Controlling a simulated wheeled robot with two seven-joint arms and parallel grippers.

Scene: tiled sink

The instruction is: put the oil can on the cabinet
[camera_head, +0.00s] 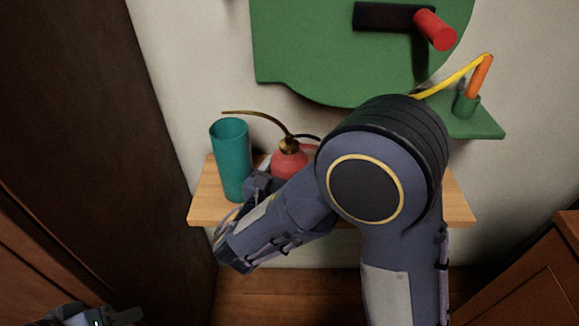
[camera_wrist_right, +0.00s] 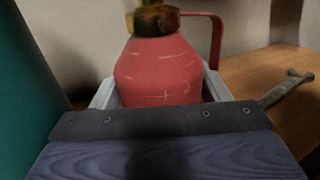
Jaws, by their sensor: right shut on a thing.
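The oil can (camera_head: 289,160) is red with a brass collar and a long thin spout pointing left. It stands upright at the wooden shelf (camera_head: 456,205) against the wall; its base is hidden by my right arm. In the right wrist view the red can (camera_wrist_right: 160,75) sits between the fingers of my right gripper (camera_wrist_right: 158,95), which is shut on its body. Its red handle shows to the right. My left gripper (camera_head: 100,318) is partly in view at the bottom left corner of the head view, away from the can; its fingers are not clear. A wooden cabinet (camera_head: 545,285) is at the lower right.
A teal cup (camera_head: 231,160) stands just left of the can, close to my right gripper. A wrench-like metal tool (camera_wrist_right: 285,88) lies on the shelf to the right. A green wall panel (camera_head: 310,50) with holders hangs above. A dark wooden panel (camera_head: 90,130) rises at left.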

